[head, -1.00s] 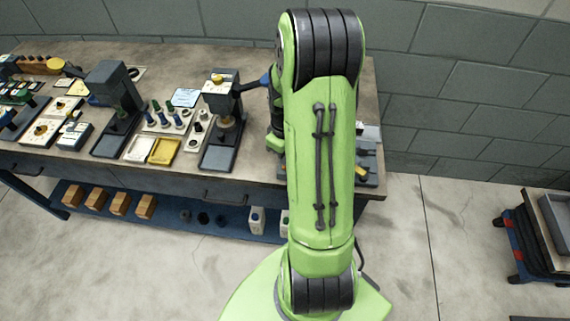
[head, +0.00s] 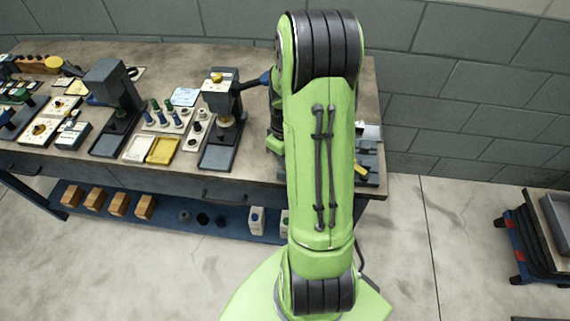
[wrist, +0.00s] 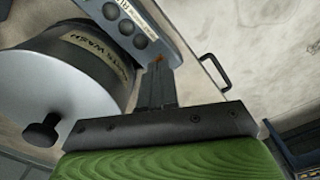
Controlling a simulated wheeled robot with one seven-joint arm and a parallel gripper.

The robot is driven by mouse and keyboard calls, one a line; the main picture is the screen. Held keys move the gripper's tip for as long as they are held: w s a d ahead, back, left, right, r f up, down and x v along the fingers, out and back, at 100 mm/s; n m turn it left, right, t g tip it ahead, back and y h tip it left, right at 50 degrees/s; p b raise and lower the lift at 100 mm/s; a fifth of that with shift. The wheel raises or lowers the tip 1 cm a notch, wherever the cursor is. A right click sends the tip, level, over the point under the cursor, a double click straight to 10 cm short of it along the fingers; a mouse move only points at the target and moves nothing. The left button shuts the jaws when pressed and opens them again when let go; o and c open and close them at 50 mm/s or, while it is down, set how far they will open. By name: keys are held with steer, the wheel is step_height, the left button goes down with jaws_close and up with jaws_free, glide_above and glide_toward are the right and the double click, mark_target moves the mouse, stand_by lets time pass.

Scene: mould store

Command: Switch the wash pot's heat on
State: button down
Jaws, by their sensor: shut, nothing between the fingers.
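The wash pot (wrist: 45,92) is a round metal vessel at the left of the wrist view, with a black lid knob (wrist: 41,130) and a dark side band lettered "WASH". Beside it is a grey-blue control panel (wrist: 158,32) with a pale label and several dark round fittings (wrist: 125,27). My gripper (wrist: 158,72) is shut and empty. Its fingertips are at the panel's near edge, by a small orange-red mark (wrist: 158,60); I cannot tell if they touch it. The tips hide whatever lies under them. In the head view my arm hides the pot and the gripper.
The bench (head: 255,160) carries a press-like device (head: 222,95), a yellow tray (head: 163,150) and other tools left of my arm. A drawer handle (wrist: 215,73) sticks out beyond the panel. A cart (head: 540,235) stands at the right; the floor between is clear.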

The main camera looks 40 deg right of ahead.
steer(key=shift+f+b, duration=0.3)
steer(key=shift+f, duration=0.15)
steer(key=shift+r, duration=0.1)
step_height(320, 180, up, 10)
steer(key=p, duration=0.8)
stand_by(0.4)
